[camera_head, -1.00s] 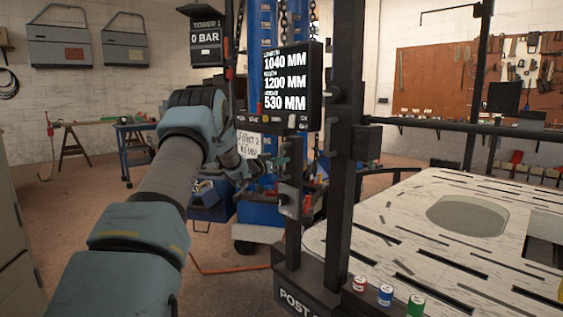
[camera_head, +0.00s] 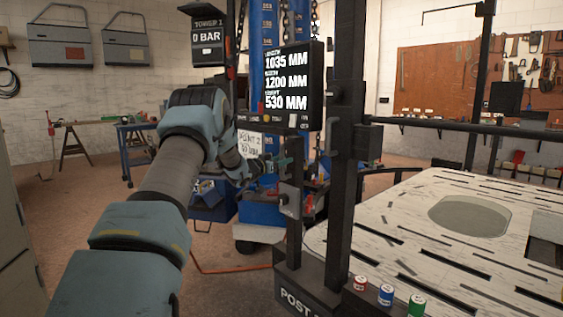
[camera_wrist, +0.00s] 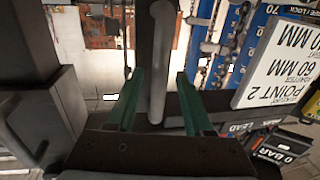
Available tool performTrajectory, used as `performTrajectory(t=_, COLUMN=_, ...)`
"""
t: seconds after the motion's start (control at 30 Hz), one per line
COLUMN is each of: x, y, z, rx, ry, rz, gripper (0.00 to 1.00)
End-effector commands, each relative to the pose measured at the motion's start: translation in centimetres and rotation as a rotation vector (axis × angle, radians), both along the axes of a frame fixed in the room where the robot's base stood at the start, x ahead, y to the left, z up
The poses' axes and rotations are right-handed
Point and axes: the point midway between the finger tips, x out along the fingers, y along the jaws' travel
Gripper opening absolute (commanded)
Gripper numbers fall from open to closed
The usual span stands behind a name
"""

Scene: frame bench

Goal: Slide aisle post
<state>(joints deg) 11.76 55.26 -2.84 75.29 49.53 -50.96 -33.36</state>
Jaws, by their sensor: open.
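The dark aisle post (camera_head: 343,150) stands upright on a base marked "POST" (camera_head: 297,297), its number cut off from view. A slimmer dark upright stands beside it, left of it. My gripper (camera_head: 275,164) is at the left of this upright, its green fingers small in the head view. In the wrist view my gripper (camera_wrist: 158,76) is open, with one green finger on each side of a grey vertical bar (camera_wrist: 158,55). Gaps show between the bar and both fingers. The display (camera_head: 287,83) reads 1035, 1200 and 530 MM.
A slotted pale bench (camera_head: 400,238) fills the right, with red, blue and green cans (camera_head: 386,295) at its near corner. Blue towers with chains and a sign (camera_wrist: 285,65) about point 2 stand behind the gripper. Open floor lies at the left.

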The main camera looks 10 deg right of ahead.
Motion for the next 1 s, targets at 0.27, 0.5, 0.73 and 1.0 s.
performTrajectory(t=0.27, x=-0.8, y=1.0, z=0.0, rx=0.000, ry=0.000, rz=0.000, gripper=0.52)
performTrajectory(t=0.5, x=-3.8, y=4.5, z=0.0, rx=0.000, ry=0.000, rz=0.002, gripper=0.52)
performTrajectory(t=0.73, x=-6.1, y=7.4, z=0.0, rx=0.001, ry=-0.001, rz=0.002, gripper=0.52)
performTrajectory(t=1.0, x=-7.0, y=8.3, z=0.0, rx=-0.001, ry=-0.001, rz=0.000, gripper=0.52)
